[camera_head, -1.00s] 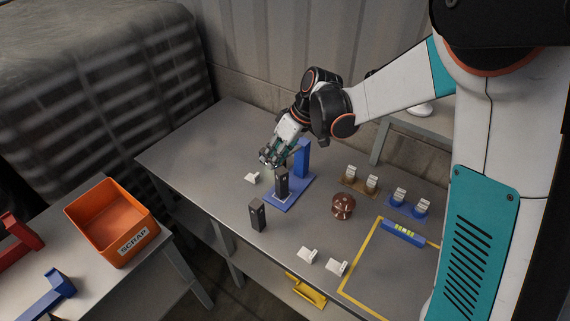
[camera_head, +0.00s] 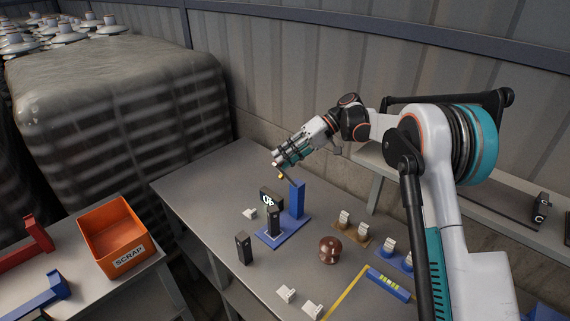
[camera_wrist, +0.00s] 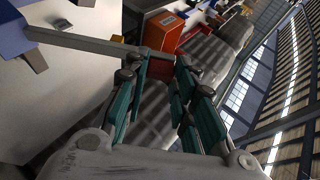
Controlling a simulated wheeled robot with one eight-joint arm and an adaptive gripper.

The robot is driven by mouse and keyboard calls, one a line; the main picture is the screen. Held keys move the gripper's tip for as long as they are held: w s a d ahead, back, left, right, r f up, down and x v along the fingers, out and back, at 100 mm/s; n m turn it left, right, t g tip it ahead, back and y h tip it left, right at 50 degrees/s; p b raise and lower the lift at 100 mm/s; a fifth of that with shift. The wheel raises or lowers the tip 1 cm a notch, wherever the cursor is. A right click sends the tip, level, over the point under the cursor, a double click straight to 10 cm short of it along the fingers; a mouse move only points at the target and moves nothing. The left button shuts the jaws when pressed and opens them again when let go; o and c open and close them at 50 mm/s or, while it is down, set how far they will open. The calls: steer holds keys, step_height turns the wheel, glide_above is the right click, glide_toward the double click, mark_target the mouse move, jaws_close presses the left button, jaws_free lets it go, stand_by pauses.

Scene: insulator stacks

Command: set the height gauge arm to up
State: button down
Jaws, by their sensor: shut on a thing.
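The height gauge has a blue post (camera_head: 297,200) on a blue base (camera_head: 270,241). Its thin grey arm (camera_wrist: 85,41) runs from the blue post top (camera_wrist: 14,36) to between my fingers in the wrist view. In the head view the arm slants up and left from the post top. My gripper (camera_head: 279,163) is above and left of the post, shut on the outer end of the arm; the fingers also show in the wrist view (camera_wrist: 165,68). The exact contact is partly hidden by the fingers. A small yellow piece (camera_head: 280,176) shows just below the gripper.
A dark block (camera_head: 274,221) stands on the gauge base, another (camera_head: 243,247) in front. A dark labelled box (camera_head: 270,199) is behind. A brown insulator (camera_head: 330,250) and several white pieces lie around. The orange scrap bin (camera_head: 115,240) is on the left table.

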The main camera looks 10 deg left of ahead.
steer(key=shift+w+d+r, duration=0.1)
steer(key=shift+w+d, duration=0.1)
steer(key=shift+w, duration=0.05)
stand_by(0.3)
steer(key=c, duration=1.3)
jaws_free()
steer(key=shift+w, duration=0.1)
steer(key=v, duration=1.2)
steer(key=shift+f, duration=0.2)
